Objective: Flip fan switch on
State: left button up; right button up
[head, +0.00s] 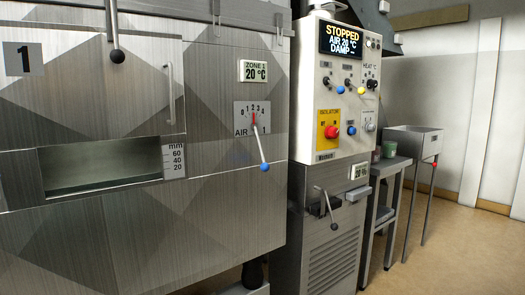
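A pale control panel (310,75) stands upright at the centre right. Its display (341,41) reads STOPPED, AIR 26 °C, DAMP. Below the display are small levers, one with a blue tip (340,89) and one with a yellow tip (361,91). A lower control also has a blue tip (351,130). The small labels beside them are too blurred to read, so I cannot tell which one is the fan switch. A red knob (331,132) sits on a yellow plate marked ISOLATOR. Neither of my grippers is in view.
A large metal dryer (220,215) fills the left, with a blue-tipped air lever (262,155) and a black-knobbed handle (117,56) sticking out. Below the panel, a crank lever (329,210) projects from the cabinet. A small table (388,166) stands at right. Floor (460,250) there is clear.

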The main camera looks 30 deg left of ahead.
aim_at(340, 90)
jog(key=i+j, duration=0.1)
jog(key=i, duration=1)
jog(key=i+j, duration=0.1)
jog(key=i, duration=1)
